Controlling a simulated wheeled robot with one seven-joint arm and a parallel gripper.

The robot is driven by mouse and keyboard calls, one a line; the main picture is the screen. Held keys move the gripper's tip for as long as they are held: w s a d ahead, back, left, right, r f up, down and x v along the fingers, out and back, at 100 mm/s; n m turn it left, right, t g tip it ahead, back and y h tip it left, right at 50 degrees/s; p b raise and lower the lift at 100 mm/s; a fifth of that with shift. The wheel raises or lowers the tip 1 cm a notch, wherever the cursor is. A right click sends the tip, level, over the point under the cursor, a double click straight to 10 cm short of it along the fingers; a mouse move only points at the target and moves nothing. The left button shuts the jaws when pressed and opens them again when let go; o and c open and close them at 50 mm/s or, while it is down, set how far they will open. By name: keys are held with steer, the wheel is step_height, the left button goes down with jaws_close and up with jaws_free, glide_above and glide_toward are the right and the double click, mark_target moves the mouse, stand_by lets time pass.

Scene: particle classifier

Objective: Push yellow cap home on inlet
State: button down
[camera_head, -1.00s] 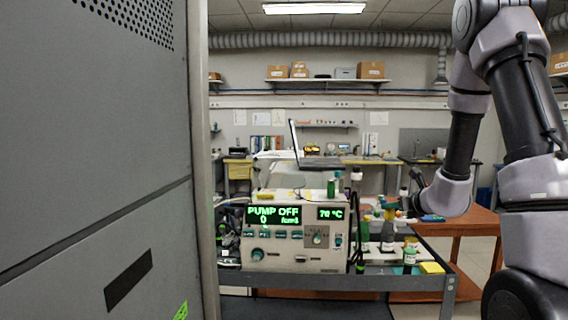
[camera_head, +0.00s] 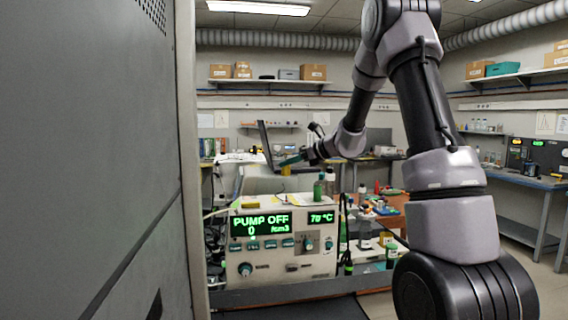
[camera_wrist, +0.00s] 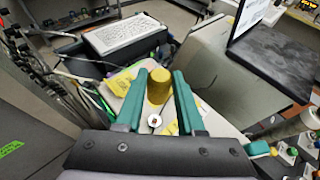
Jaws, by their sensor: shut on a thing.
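The yellow cap (camera_wrist: 158,88) is a short cylinder between the two teal fingers of my gripper (camera_wrist: 159,78) in the wrist view. My gripper is shut on it. In the head view my gripper (camera_head: 290,160) is above the top of the instrument (camera_head: 285,240), with the yellow cap (camera_head: 286,170) just under it. A small round pale fitting with a reddish centre (camera_wrist: 154,121) shows near the cap in the wrist view. I cannot tell whether it is the inlet. I cannot see whether the cap touches anything below.
The instrument's panel reads PUMP OFF and 70 °C. A laptop (camera_wrist: 262,60) stands beside my gripper. A green bottle (camera_head: 319,190) stands on the instrument's top. A tall grey cabinet (camera_head: 90,160) fills the left. Several small bottles crowd the bench at right.

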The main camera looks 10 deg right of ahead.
steer(key=shift+f, duration=2.95)
steer(key=shift+f, duration=1.15)
steer(key=shift+f, duration=0.35)
steer(key=shift+f, duration=0.3)
steer(key=shift+c, duration=2.2)
jaws_free()
steer(key=shift+d, duration=0.1)
steer(key=v, duration=1)
steer(key=shift+s+d, duration=0.25)
steer(key=shift+s, duration=0.05)
